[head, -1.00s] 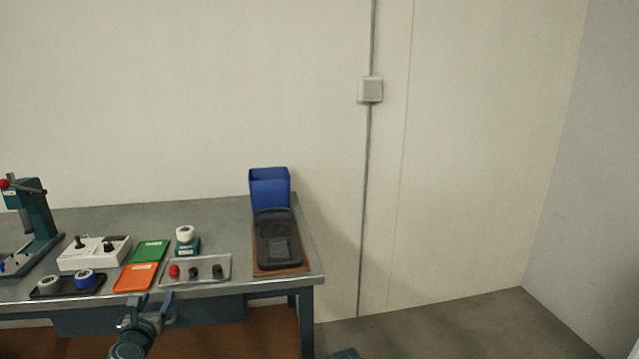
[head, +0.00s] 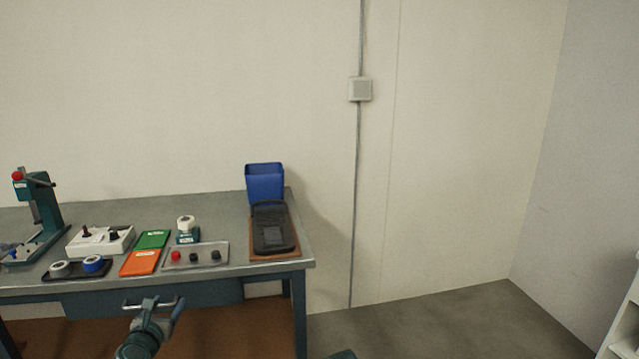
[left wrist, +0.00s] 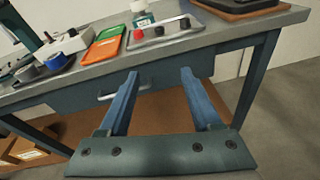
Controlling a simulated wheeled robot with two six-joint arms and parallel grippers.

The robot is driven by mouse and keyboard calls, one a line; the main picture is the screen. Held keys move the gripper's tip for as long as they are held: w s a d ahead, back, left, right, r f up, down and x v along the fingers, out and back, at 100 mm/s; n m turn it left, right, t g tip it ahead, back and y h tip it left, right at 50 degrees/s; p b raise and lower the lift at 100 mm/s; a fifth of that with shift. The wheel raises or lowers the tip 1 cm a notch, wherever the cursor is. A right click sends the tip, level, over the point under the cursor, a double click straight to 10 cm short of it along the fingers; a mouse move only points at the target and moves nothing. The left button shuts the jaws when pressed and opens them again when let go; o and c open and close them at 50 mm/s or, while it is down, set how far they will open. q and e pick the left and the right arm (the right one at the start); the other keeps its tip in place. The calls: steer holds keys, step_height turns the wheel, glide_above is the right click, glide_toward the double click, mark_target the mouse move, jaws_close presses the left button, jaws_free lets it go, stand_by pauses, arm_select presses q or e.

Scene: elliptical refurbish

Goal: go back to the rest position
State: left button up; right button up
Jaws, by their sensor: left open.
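My left gripper (head: 152,304) is in front of the workbench (head: 225,280), below its top edge, in the head view. In the left wrist view its two blue fingers (left wrist: 158,78) are spread apart with nothing between them. The gripper is apart from the bench and from everything on it. My right gripper does not show in the head view.
The bench bears a press (head: 40,210), a white box (head: 100,240), green (head: 152,239) and orange (head: 139,262) trays, a knob tray (head: 196,257), a blue bin (head: 265,184) and a black case (head: 272,230). A white shelf (head: 625,320) stands at the right. Floor between is clear.

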arm_select(q)
steer(key=d+f+m+g+h, duration=0.2)
steer(key=d+f+m+h, duration=0.1)
steer(key=d+m, duration=0.4)
steer(key=d+f+m+g+h, duration=0.1)
steer(key=d+f+m+h, duration=0.2)
steer(key=d, duration=0.5)
steer(key=s+d+f+m+g+y, duration=0.1)
steer(key=s+d+f+m+g, duration=0.4)
steer(key=s+d+m, duration=0.4)
steer(key=s+d+f+m+g, duration=0.45)
steer(key=d+m, duration=0.25)
steer(key=m, duration=0.5)
steer(key=s+f+m+g+y, duration=0.2)
steer(key=s+m+g+y, duration=0.15)
steer(key=s+m, duration=0.45)
step_height(320, 180, up, 14)
steer(key=p, duration=1.4)
steer(key=shift+d+m+y, duration=0.3)
steer(key=shift+d+y, duration=0.05)
